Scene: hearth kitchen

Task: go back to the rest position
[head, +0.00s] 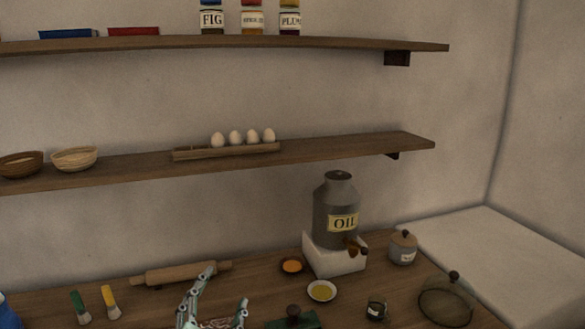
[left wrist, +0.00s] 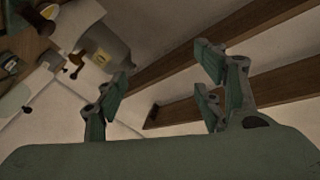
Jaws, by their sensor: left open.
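My left gripper (head: 226,287) shows at the bottom of the head view, above the wooden counter (head: 160,310). Its fingers are spread and nothing is between them. In the left wrist view the same gripper (left wrist: 163,80) is open and empty, with the wall and shelves beyond its fingers. My right gripper is in neither view.
A rolling pin (head: 180,273) lies behind my left gripper. A grey oil can (head: 336,205) stands on a white block (head: 335,262). An egg rack (head: 228,151) is on the lower shelf.

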